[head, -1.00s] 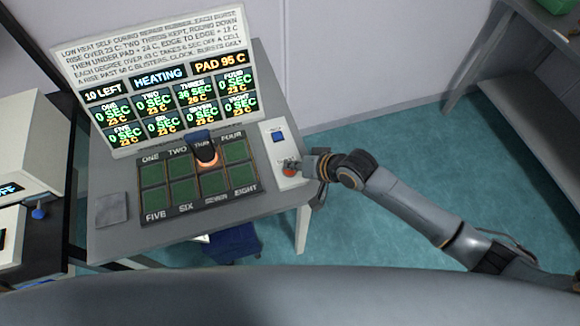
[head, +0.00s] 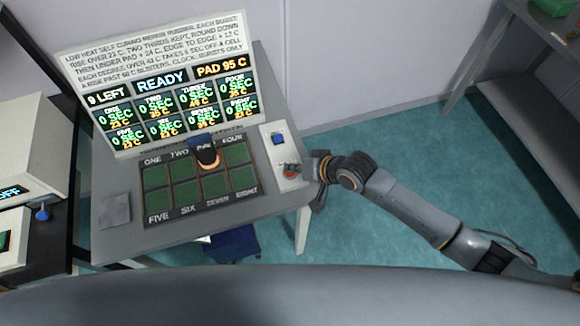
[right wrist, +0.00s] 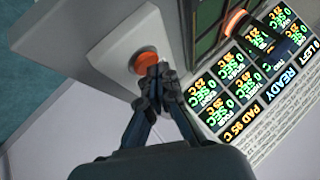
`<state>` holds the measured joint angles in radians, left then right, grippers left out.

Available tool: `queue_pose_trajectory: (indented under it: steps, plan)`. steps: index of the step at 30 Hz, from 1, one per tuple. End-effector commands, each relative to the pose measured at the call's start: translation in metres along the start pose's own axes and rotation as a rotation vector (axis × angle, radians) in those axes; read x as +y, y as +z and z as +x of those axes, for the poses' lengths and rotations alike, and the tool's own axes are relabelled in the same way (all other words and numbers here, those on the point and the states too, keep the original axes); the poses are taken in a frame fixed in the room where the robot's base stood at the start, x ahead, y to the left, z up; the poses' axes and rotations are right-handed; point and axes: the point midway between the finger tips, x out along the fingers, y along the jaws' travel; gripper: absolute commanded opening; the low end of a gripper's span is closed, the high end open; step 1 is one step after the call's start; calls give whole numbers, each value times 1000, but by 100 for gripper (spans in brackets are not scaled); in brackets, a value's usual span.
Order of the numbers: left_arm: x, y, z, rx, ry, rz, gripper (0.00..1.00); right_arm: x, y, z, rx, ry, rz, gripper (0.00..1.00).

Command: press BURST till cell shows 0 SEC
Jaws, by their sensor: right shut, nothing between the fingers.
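The red-orange button (head: 289,174) is on the white control panel (head: 270,153) at the table's right side. I cannot read its label. It also shows in the right wrist view (right wrist: 145,62). My right gripper (head: 297,168) is shut and empty, its fingertips (right wrist: 157,76) right at the button's edge; I cannot tell whether they touch it. The display (head: 160,85) reads 9 LEFT, READY and PAD 95 C. The cells read 0 SEC, THREE included. My left gripper is not in view.
A blue button (head: 278,138) sits farther back on the same panel. A grey square (head: 114,210) lies at the table's left. Another machine (head: 35,150) stands at far left. A shelf (head: 530,110) stands at right, with open floor between.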

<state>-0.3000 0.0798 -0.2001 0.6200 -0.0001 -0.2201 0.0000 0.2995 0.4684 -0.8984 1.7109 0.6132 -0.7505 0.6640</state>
Motion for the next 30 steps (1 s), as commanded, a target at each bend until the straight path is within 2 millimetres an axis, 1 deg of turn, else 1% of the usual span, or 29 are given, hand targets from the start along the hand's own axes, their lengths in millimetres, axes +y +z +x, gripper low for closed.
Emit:
queue_pose_trajectory:
  steps: [1, 2, 11, 14, 30]
  plan:
    - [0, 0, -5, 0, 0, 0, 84, -3, -3, -4, 2, -1, 0, 0]
    - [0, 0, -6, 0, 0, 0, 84, -3, -4, -4, 2, -1, 0, 0]
    - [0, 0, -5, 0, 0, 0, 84, -4, -5, -4, 7, -3, -1, 0]
    - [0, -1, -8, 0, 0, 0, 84, -5, -7, -6, 8, -4, -2, 0]
    - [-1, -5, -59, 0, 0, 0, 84, -30, -31, -39, 8, -4, -1, 0]
